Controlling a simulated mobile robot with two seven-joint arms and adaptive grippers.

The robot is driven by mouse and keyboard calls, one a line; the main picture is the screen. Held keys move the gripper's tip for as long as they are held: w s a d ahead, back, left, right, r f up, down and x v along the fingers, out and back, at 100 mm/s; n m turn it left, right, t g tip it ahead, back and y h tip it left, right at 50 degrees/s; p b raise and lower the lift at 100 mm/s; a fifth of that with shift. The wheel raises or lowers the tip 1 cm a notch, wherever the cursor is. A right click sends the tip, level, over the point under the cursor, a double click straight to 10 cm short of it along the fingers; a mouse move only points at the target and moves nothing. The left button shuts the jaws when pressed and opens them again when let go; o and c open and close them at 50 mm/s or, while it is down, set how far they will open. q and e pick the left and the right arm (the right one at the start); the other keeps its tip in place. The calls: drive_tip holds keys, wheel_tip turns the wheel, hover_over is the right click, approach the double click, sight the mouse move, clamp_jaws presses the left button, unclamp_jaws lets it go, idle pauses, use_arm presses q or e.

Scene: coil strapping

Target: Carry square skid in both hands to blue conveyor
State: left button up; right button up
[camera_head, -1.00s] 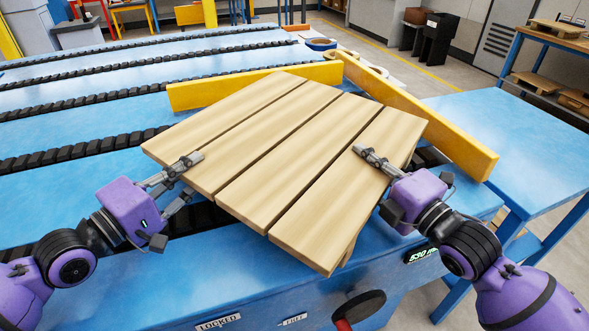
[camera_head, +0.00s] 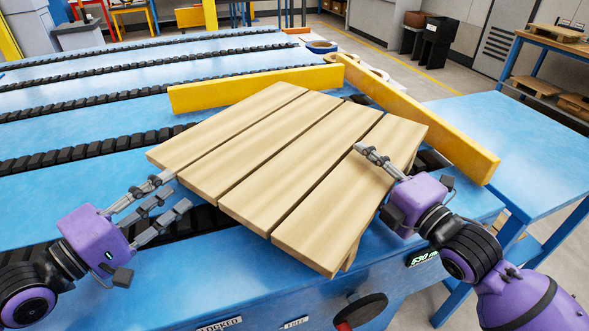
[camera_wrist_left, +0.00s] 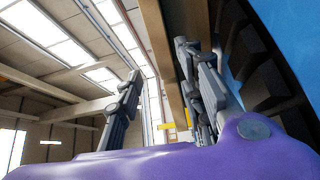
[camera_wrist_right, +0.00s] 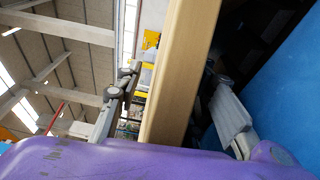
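The square skid (camera_head: 290,170), made of pale wooden boards, lies on the blue conveyor (camera_head: 60,182) at its near right corner, between two yellow guide bars. My left gripper (camera_head: 172,193) is open, just off the skid's left corner, its fingers apart and empty. In the left wrist view, the skid's edge (camera_wrist_left: 160,60) shows beyond the fingers. My right gripper (camera_head: 365,160) is open at the skid's right side, one finger over the top board and the other hidden below. In the right wrist view, the skid's edge (camera_wrist_right: 185,70) stands between the fingers, with a gap to the upper finger.
One yellow bar (camera_head: 255,88) runs behind the skid and another (camera_head: 430,125) along its right. Black chain strips (camera_head: 90,152) cross the conveyor. A blue side table (camera_head: 520,150) stands at the right.

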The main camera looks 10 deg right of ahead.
use_arm(q)
drive_tip(key=shift+s+a+r, duration=0.1)
drive_tip(key=shift+s+a, duration=0.4)
use_arm(e)
drive_tip(key=shift+s, duration=0.1)
drive_tip(key=v, duration=1.1)
drive_tip(key=shift+s+d, duration=0.2)
drive_tip(key=shift+s, duration=0.15)
